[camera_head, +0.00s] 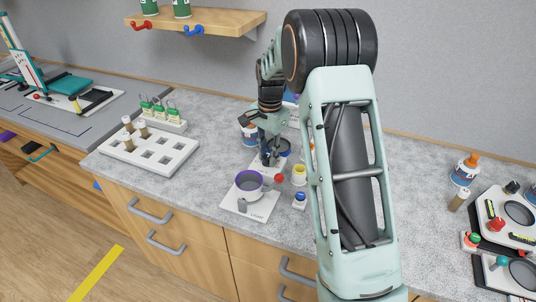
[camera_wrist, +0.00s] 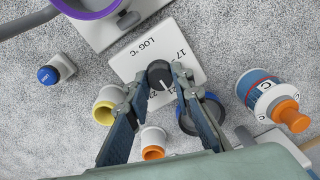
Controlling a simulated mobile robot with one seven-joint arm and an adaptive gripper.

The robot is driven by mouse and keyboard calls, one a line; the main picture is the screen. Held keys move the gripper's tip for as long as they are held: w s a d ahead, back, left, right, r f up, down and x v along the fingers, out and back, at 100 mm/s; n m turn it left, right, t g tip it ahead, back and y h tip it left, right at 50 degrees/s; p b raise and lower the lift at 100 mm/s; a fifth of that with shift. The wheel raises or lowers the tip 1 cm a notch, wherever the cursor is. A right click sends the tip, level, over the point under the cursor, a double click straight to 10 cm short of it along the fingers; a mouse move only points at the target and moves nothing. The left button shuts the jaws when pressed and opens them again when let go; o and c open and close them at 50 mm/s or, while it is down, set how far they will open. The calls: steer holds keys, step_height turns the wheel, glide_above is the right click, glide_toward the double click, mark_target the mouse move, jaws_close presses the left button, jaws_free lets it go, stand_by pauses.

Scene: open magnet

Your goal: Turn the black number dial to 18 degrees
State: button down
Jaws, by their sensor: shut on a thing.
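The black number dial (camera_wrist: 158,71) sits on a white plate (camera_wrist: 133,62) printed "LOG °C" in the wrist view. A "17" shows at the plate's upper right. Other numbers below the dial are partly covered. A short white mark on the dial points toward the bottom of the picture. My gripper (camera_wrist: 161,78) is shut on the dial, one finger on each side of it. In the head view my gripper (camera_head: 268,156) is down over the plate, and the dial cannot be made out there.
A purple-rimmed pot (camera_head: 249,184) stands on a white base in front. A yellow-rimmed cup (camera_wrist: 105,112), an orange-topped cup (camera_wrist: 153,144), a blue ring (camera_wrist: 201,116), a blue button (camera_wrist: 49,75) and an orange-capped bottle (camera_wrist: 270,98) stand close around. A white rack (camera_head: 150,155) is at left.

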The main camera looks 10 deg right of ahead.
steer(key=shift+n, duration=0.4)
steer(key=n, duration=0.6)
steer(key=shift+b, duration=0.3)
steer(key=n, duration=0.4)
steer(key=shift+w+n+g, duration=0.1)
steer(key=shift+n+g, duration=0.2)
steer(key=shift+n, duration=1.7)
steer(key=c, duration=1.7)
jaws_free()
steer(key=shift+r, duration=0.1)
steer(key=r, duration=1.2)
steer(key=shift+d, duration=0.2)
